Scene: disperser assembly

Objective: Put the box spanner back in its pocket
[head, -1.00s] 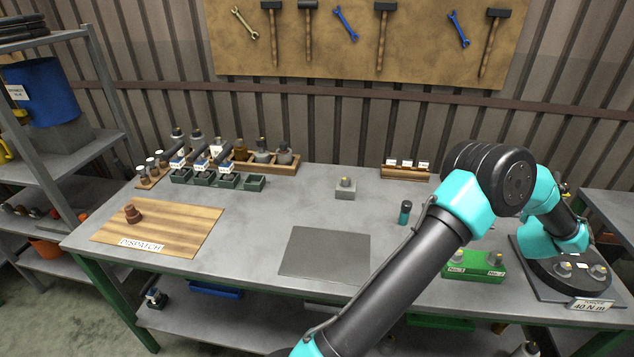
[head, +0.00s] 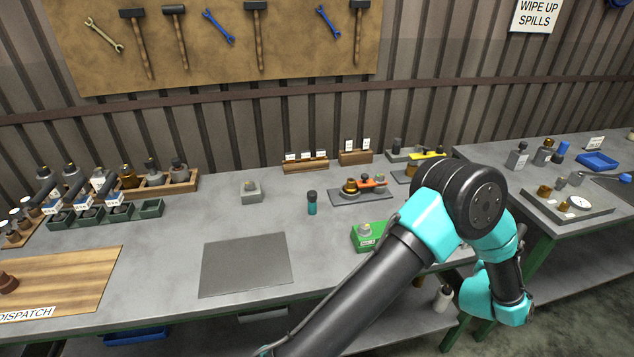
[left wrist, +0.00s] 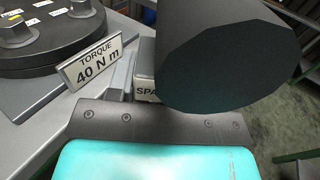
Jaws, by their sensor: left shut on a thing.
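The box spanner appears in the left wrist view as a large dark cylinder (left wrist: 225,65), with its flat faceted end close to the camera. My left gripper (left wrist: 158,122) is shut on it; the fingertips are not clearly seen. Behind it is a grey block with a partly covered label reading "SPA" (left wrist: 147,86), perhaps the spanner's pocket; its opening is hidden. The spanner appears in front of this block and apart from it, outside any pocket. In the head view my left arm reaches right, and its wrist is beyond the bench's front edge. My right gripper is not in view.
A "TORQUE 40 N m" sign (left wrist: 92,62) stands left of the spanner, by a black round fixture (left wrist: 60,38) with nuts. A green block (head: 368,236) and a plate with an orange tool (head: 360,192) lie near my arm. A second bench (head: 560,150) stands right.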

